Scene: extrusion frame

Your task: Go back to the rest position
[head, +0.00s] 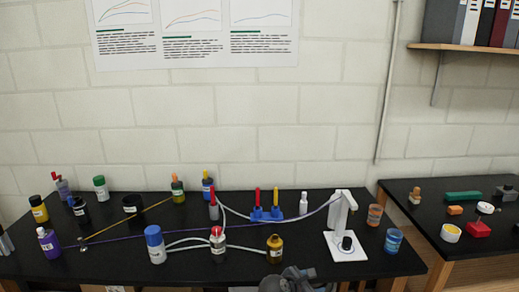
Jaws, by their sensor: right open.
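My right gripper (306,277) shows at the bottom edge of the head view, in front of the black bench (110,262). It is dark grey, its jaws are open, and I see nothing between them. Most of its arm is below the picture. My left gripper is not in view.
Several bottles and jars stand on the bench, among them a blue-capped bottle (155,246) and an amber bottle (274,250). A white stand (346,240) and a blue cup (393,241) are at the right. A second black table (452,198) holds small items. A wall shelf (465,47) carries binders.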

